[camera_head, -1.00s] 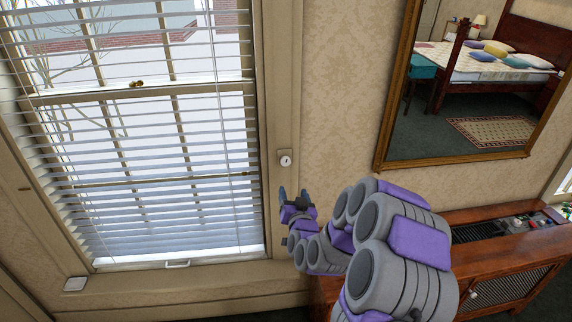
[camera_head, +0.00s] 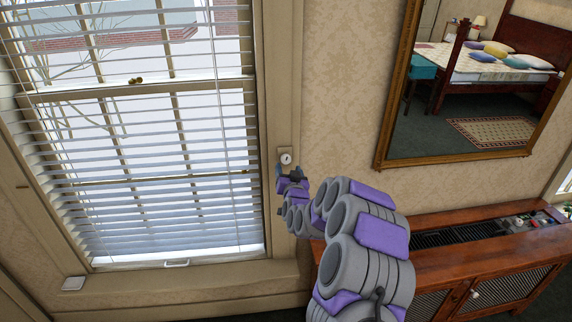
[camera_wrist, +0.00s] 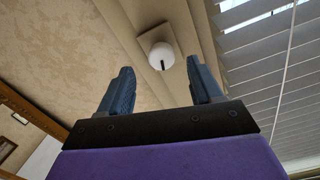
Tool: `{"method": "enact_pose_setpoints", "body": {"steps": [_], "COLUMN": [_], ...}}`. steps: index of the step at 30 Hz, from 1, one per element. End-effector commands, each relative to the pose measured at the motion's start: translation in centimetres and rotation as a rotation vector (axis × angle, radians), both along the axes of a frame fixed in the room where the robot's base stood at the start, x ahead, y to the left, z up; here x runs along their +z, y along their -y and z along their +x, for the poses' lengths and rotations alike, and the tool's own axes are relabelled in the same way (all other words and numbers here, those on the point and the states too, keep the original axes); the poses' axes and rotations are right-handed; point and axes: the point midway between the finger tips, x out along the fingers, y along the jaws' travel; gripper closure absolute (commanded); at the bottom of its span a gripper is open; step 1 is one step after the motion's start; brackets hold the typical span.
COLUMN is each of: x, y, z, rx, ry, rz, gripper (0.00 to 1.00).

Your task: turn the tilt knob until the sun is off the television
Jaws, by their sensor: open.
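The tilt knob (camera_head: 286,159) is a small round white knob with a dark mark, on a plate on the window's right frame. In the wrist view the knob (camera_wrist: 162,56) sits beyond the fingertips, between them but nearer the right finger, its dark mark pointing down. My gripper (camera_head: 289,172) is just below the knob in the head view. In the wrist view my gripper (camera_wrist: 155,78) is open, its two blue fingers apart and empty, with no visible contact on the knob. The blind (camera_head: 150,150) has its slats partly open, with bright light between them. No television is in view.
A gold-framed mirror (camera_head: 384,120) hangs on the wall to the right, reflecting a bed. A wooden cabinet (camera_head: 440,262) with a grille top stands below it. The window sill (camera_head: 180,285) runs under the blind. Wall between knob and mirror is clear.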

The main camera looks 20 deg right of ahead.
Motion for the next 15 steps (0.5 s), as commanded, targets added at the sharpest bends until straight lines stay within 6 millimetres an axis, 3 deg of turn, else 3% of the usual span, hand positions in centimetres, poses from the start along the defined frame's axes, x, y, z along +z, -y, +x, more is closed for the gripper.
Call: {"method": "enact_pose_setpoints", "body": {"steps": [9,15], "x": [0.0,-0.1], "y": [1.0,1.4], "z": [3.6,4.9], "rx": [0.000,0.001], "ry": [0.003,-0.001], "rz": [-0.002,-0.001], "gripper": [0.35,0.35]}}
